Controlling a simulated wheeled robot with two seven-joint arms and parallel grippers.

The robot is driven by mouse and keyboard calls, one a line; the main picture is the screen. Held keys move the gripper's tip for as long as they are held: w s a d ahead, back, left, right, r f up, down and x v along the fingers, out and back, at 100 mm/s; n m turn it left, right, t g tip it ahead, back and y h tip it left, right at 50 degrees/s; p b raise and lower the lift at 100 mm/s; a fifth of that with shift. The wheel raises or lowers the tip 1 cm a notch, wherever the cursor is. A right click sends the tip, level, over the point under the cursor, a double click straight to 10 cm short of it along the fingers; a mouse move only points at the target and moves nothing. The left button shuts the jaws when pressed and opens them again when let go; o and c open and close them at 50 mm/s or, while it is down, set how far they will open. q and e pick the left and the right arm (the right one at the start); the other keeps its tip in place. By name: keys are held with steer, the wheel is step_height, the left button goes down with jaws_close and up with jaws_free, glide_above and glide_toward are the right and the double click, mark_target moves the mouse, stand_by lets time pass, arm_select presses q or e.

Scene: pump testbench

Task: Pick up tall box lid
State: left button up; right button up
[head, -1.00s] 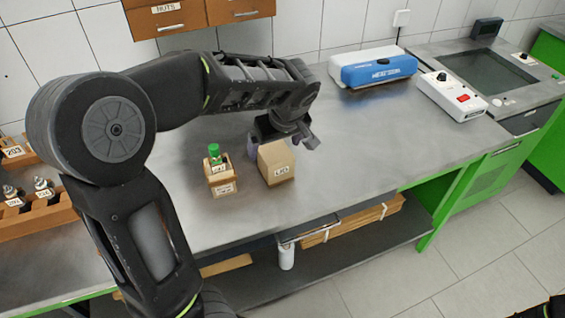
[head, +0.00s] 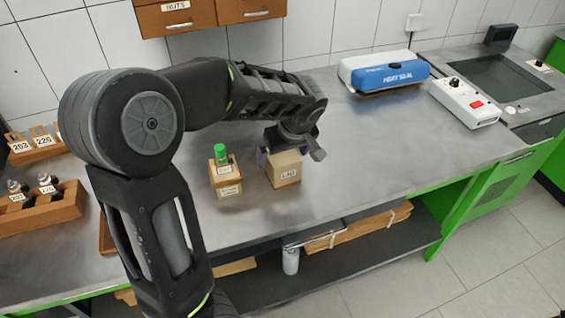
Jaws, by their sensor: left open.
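The tall box lid is probably the light brown cardboard block (head: 286,172) with a small white label on its front, standing on the steel bench. My left gripper (head: 290,153) points down over it, with one finger at its left side and the other at its right. The jaws are open; whether a finger touches the cardboard I cannot tell. Just left of it stands a small brown box (head: 227,185) with labels and a green-capped item (head: 221,154) sticking out of its top. My right gripper is not in view.
A blue and white heat sealer (head: 384,72) and a white control box with a red switch (head: 465,103) stand at the back right. Wooden racks with labelled parts (head: 40,205) are at the left. The bench right of the block is clear.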

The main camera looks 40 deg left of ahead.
arm_select(q)
steer(key=p+x, duration=0.1)
steer(key=x, duration=0.4)
steer(key=shift+w+f, duration=0.1)
steer(key=shift+c, duration=0.5)
steer(key=c, duration=1.3)
step_height(320, 180, up, 10)
steer(key=shift+r+b, duration=0.1)
steer(key=shift+b, duration=0.25)
stand_by(0.4)
